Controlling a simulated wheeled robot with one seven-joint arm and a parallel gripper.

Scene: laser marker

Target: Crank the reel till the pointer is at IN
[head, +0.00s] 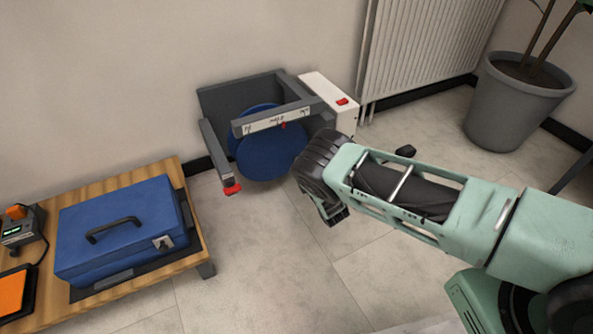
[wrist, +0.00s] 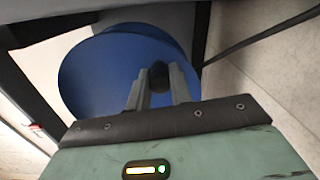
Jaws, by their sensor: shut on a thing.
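The reel has a blue disc (head: 265,150) inside a grey frame (head: 240,92) against the wall. A pale scale strip (head: 263,124) runs along the frame's front bar. A small red pointer (head: 283,125) stands near the strip's middle marking; the lettering is too small to read surely. In the wrist view my gripper (wrist: 159,80) is shut on a dark crank knob (wrist: 158,70), with the blue disc (wrist: 100,75) behind it. In the head view my wrist hides the fingers and the knob.
A white box with a red switch (head: 342,101) adjoins the frame's right. A red-tipped part (head: 232,188) sticks out at its lower left. A wooden table (head: 196,215) with a blue case (head: 120,230) stands left. A radiator (head: 430,45) and potted plant (head: 515,100) stand right.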

